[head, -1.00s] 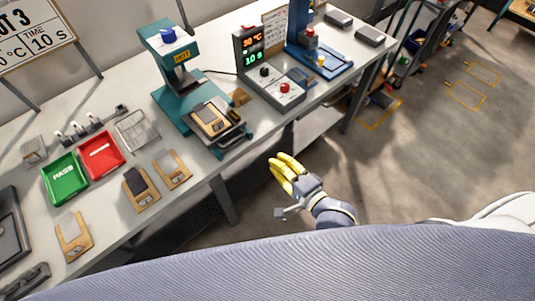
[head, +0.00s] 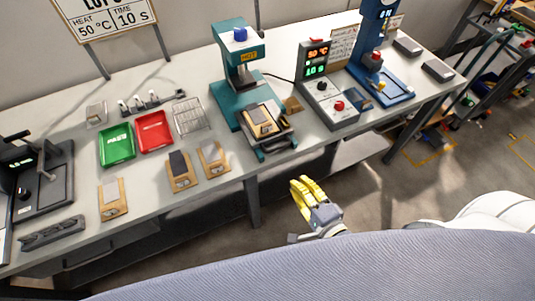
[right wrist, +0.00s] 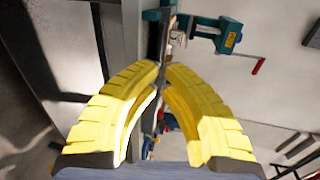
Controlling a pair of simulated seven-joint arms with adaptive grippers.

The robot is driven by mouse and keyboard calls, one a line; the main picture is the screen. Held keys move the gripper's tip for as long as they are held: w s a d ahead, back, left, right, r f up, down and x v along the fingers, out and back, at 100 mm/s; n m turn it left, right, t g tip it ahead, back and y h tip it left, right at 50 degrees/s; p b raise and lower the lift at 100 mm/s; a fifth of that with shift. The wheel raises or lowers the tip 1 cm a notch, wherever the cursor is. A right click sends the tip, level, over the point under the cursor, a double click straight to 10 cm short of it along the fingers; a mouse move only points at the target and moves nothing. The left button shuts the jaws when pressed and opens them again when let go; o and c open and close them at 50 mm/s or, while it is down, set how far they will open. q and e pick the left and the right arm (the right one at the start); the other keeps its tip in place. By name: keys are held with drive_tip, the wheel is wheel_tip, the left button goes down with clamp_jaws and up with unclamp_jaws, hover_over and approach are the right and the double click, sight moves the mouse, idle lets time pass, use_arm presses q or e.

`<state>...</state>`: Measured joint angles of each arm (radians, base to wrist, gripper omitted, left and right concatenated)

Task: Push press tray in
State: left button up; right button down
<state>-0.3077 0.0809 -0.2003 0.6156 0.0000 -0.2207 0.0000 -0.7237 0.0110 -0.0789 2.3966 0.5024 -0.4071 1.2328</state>
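The teal press (head: 240,62) stands at the back middle of the bench, with a blue knob on top. Its press tray (head: 281,136) sticks out at the front, toward the bench edge. A wooden fixture (head: 250,127) with a dark plate lies on the tray. My right gripper (head: 300,184) is off the bench's front edge, below and right of the tray, touching nothing. In the right wrist view its yellow fingers (right wrist: 161,72) curve together at the tips with nothing seen held. My left gripper is not in view.
Right of the press stand a control box (head: 329,92) reading 50 °C and 10 s, and a blue press (head: 378,75). A green tray (head: 117,158), a red tray (head: 154,143), a wire rack (head: 190,117) and wooden fixtures (head: 113,210) lie left. Free floor lies before the bench.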

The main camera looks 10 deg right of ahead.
drive_tip(key=x, duration=1.2)
drive_tip(key=shift+x, duration=0.8)
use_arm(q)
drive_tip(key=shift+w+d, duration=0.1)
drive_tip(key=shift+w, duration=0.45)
use_arm(e)
drive_tip(key=shift+w, duration=0.1)
